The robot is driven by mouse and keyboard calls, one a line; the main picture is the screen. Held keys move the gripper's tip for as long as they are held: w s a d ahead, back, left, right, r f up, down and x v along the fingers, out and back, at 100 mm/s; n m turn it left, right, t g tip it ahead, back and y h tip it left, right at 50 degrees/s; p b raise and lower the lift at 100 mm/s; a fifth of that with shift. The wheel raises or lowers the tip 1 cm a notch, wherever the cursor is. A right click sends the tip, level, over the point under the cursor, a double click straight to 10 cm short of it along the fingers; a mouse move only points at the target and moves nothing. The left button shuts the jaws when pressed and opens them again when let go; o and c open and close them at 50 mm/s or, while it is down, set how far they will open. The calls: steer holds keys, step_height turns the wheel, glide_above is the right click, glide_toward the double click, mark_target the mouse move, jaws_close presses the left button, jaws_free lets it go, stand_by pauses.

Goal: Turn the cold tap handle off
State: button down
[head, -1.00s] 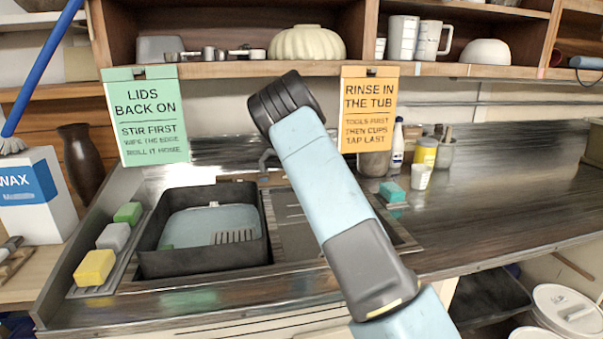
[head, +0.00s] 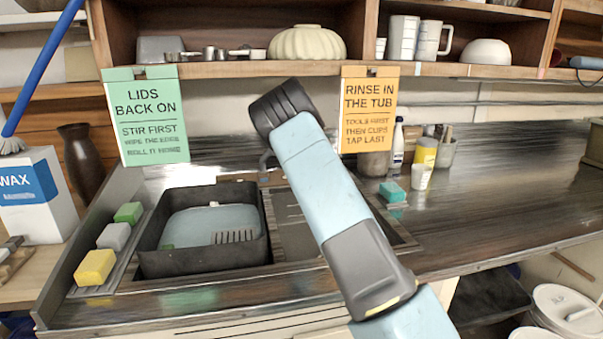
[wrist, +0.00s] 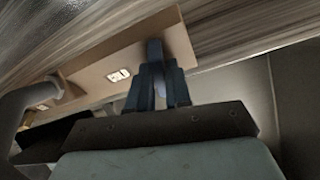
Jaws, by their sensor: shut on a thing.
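In the wrist view my gripper (wrist: 160,80) is shut on a dark upright piece, the cold tap handle (wrist: 154,48), in front of a tan tap panel (wrist: 95,62). The fingers hide most of the handle, so its angle is hard to tell. A small white label (wrist: 118,75) sits on the panel to the left of the handle. A thick grey curved pipe (wrist: 20,108), likely the spout, is further left. In the head view my arm hides the gripper and handle; part of the grey spout (head: 266,160) shows behind the sink.
A dark tub (head: 160,258) with greyish water stands in the sink at left. Sponges (head: 95,267) line its left edge. Hanging signs (head: 367,110) and a shelf (head: 220,69) are above. A teal sponge (head: 391,192) and bottles stand right of my arm; the counter further right is clear.

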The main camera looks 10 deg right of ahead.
stand_by(0.4)
steer(key=m, duration=0.3)
steer(key=shift+m+y, duration=0.3)
steer(key=shift+y, duration=0.1)
steer(key=m, duration=0.3)
steer(key=shift+t+y, duration=0.4)
steer(key=m+t, duration=0.1)
steer(key=m, duration=0.4)
steer(key=shift+d, duration=0.15)
steer(key=shift+f+m+y, duration=0.1)
steer(key=shift+m+y, duration=0.2)
steer(key=shift+m, duration=1.1)
steer(key=c, duration=1.1)
jaws_free()
steer(key=shift+c, duration=0.2)
steer(key=shift+t, duration=0.3)
